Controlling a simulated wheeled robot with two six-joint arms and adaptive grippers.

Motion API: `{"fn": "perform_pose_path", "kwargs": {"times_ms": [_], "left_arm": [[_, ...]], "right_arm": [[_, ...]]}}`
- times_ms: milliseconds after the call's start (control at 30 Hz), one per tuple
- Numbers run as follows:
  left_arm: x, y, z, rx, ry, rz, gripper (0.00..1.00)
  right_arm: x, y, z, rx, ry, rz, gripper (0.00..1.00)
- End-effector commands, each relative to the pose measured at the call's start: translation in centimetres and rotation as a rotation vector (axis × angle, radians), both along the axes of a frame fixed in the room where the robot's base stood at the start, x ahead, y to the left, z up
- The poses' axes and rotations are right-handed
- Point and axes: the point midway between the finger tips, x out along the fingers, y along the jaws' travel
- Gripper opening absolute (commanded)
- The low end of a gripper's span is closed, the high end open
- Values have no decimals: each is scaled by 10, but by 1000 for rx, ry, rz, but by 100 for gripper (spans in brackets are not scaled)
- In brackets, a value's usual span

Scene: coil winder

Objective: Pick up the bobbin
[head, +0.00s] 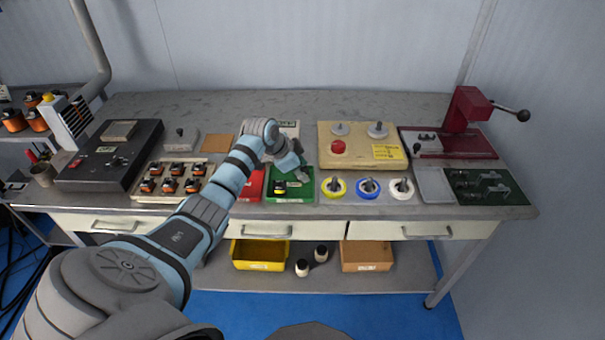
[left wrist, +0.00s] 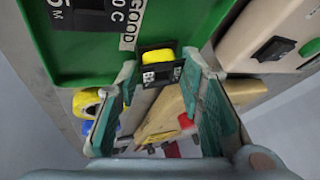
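A bobbin (left wrist: 160,68) with a yellow winding and black, lettered flanges sits between the two fingertips of my left gripper (left wrist: 163,74) in the left wrist view, with a fingertip at each side. It covers part of the edge of the green tray (left wrist: 160,20) behind it. In the head view my left gripper (head: 299,170) is over the right part of the green tray (head: 290,199); the fingers hide what is between them. Another black and yellow bobbin (head: 280,187) lies in this tray. My right gripper is not in view.
A wooden rack (head: 140,195) with several orange and black bobbins stands left of a red tray (head: 252,186). A beige panel (head: 352,158) with a red button stands right of the gripper, behind yellow (head: 334,187), blue (head: 367,187) and white (head: 401,187) spools. A red press (head: 466,108) is farther right.

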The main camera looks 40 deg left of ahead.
Motion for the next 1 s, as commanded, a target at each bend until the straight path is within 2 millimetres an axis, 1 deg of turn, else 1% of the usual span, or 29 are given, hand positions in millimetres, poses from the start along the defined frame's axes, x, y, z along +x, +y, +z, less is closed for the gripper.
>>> {"fn": "perform_pose_path", "kwargs": {"times_ms": [67, 433, 500, 567, 667, 767, 800, 867, 900, 1000], "left_arm": [[0, 0, 0, 0, 1, 0, 10], [0, 0, 2, 0, 1, 0, 10], [0, 0, 7, -1, 1, 0, 1], [0, 0, 15, 0, -1, -1, 0], [1, 0, 38, 1, -3, 0, 0], [1, 0, 72, 1, -6, 0, 0], [1, 0, 88, 1, -7, -1, 0], [1, 1, 113, 1, -6, 0, 0], [1, 1, 128, 1, -6, 0, 0], [1, 0, 161, -1, -4, 0, 0]], "right_arm": [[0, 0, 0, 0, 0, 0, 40], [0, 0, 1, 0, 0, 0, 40], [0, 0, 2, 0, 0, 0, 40], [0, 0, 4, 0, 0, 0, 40], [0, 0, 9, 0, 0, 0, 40], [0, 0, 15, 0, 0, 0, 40], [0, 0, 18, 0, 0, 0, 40], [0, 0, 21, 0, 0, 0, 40], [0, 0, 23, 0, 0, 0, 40], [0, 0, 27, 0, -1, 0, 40]]}}
